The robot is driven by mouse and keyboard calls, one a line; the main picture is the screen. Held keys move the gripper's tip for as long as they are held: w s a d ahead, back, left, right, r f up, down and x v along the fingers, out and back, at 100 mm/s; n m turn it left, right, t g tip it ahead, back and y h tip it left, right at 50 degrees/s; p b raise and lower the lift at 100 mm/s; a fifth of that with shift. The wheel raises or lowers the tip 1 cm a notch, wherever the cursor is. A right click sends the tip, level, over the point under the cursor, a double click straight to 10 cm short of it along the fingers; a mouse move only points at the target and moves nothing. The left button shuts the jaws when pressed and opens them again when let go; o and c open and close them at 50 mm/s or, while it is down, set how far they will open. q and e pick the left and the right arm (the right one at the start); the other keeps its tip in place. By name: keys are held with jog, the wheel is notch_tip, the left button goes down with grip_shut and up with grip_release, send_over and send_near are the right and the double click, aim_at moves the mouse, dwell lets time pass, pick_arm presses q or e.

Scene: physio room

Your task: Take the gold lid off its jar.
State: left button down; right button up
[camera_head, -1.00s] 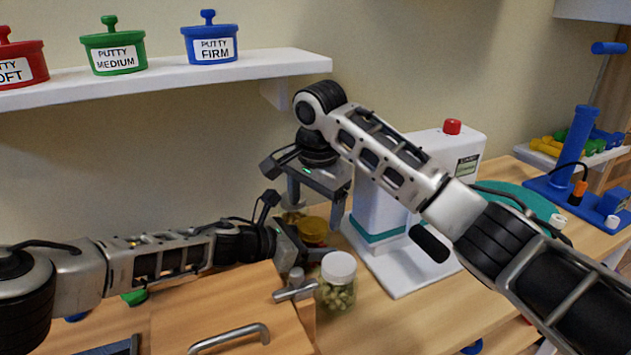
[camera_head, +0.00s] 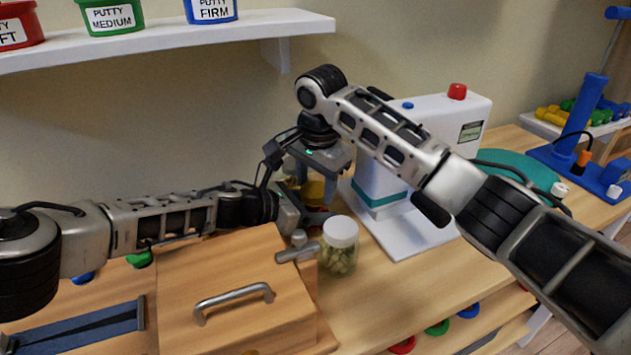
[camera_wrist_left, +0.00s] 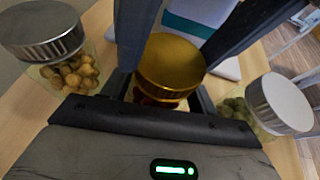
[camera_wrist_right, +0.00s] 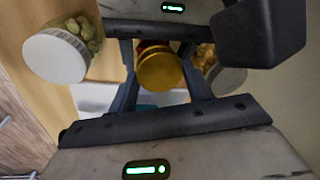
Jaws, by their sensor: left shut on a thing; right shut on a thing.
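The gold lid (camera_wrist_left: 172,62) sits on its jar (camera_wrist_left: 155,98), whose contents I cannot make out. The lid also shows in the right wrist view (camera_wrist_right: 160,70) and, partly hidden by my grippers, in the head view (camera_head: 313,190). My left gripper (camera_head: 312,218) reaches in low from the left and is shut on the jar's body. My right gripper (camera_head: 318,186) points down from above and is shut on the gold lid, one finger on each side. I cannot tell whether there is a gap between lid and jar.
A white-lidded jar (camera_head: 340,245) of green pieces stands close on the right. A silver-lidded jar (camera_wrist_left: 62,50) of round brown pieces stands on the other side. A wooden box (camera_head: 235,290) with a metal handle is in front, a white machine (camera_head: 400,160) behind right.

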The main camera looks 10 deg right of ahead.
jog(key=n+y, duration=0.1)
jog(key=n, duration=0.5)
jog(key=shift+d, duration=0.1)
jog(key=n, duration=0.4)
jog(key=shift+g+y, duration=0.3)
jog(key=shift+g, duration=0.1)
jog(key=n, duration=0.3)
jog(key=shift+w+n+g, duration=0.1)
jog(key=shift+n+g, duration=0.2)
jog(key=shift+n, duration=0.1)
jog(key=o, duration=1.1)
jog(key=shift+c, duration=0.2)
jog(key=shift+r, duration=0.1)
